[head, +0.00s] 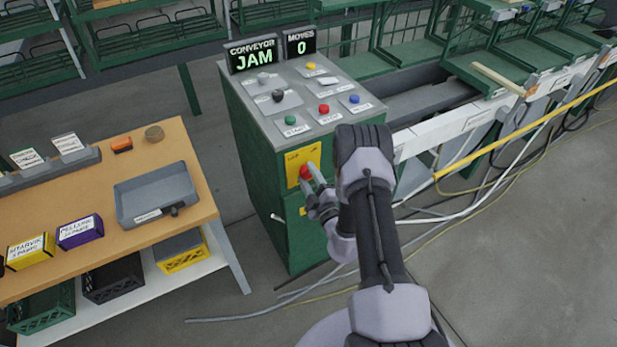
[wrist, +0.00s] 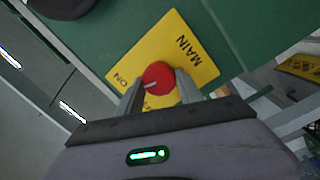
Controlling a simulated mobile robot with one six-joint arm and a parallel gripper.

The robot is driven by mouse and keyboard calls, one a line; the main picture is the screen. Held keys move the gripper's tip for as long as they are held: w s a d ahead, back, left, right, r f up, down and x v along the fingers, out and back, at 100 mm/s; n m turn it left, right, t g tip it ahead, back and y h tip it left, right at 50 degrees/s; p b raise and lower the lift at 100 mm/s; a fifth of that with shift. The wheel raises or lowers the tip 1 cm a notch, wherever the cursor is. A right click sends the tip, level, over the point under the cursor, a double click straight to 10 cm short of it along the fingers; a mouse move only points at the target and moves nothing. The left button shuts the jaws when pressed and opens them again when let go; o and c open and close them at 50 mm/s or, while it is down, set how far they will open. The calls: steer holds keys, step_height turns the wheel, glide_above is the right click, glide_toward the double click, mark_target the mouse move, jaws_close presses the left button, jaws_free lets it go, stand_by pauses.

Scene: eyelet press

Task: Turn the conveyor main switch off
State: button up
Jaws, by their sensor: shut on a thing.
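The conveyor main switch is a red round knob (head: 306,171) on a yellow plate (head: 297,158) on the front of the green control cabinet (head: 262,165). In the wrist view the red knob (wrist: 158,77) shows a pale pointer mark directed toward the "ON" side of the yellow plate (wrist: 190,55), which also reads "MAIN". My gripper (head: 315,184) is at the knob, and its fingers (wrist: 160,84) stand on both sides of it, shut on it. The lower part of the knob is partly hidden by my gripper.
The cabinet top carries several buttons, with a green one (head: 290,120) marked START. A display (head: 254,57) reads "CONVEYOR JAM" and another (head: 300,43) "MOVES 0". A wooden table (head: 150,165) with a grey tray (head: 157,195) stands left. Cables (head: 480,190) lie on the floor right.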

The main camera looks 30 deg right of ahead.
steer(key=n, duration=0.3)
steer(key=n+b, duration=0.1)
steer(key=n, duration=0.2)
steer(key=shift+d+f+n+t+y+b, duration=0.1)
steer(key=shift+n+t+y+b, duration=0.2)
steer(key=shift+n, duration=0.1)
steer(key=n+b, duration=0.1)
steer(key=n, duration=0.4)
steer(key=shift+y, duration=0.3)
steer(key=shift+w+n, duration=0.1)
steer(key=shift+n, duration=0.5)
steer(key=o, duration=1.4)
steer(key=shift+c, duration=0.2)
steer(key=s+f+p, duration=0.2)
steer(key=s+p, duration=0.1)
steer(key=s, duration=1.4)
steer(key=shift+s+d, duration=0.15)
steer(key=shift+s, duration=0.05)
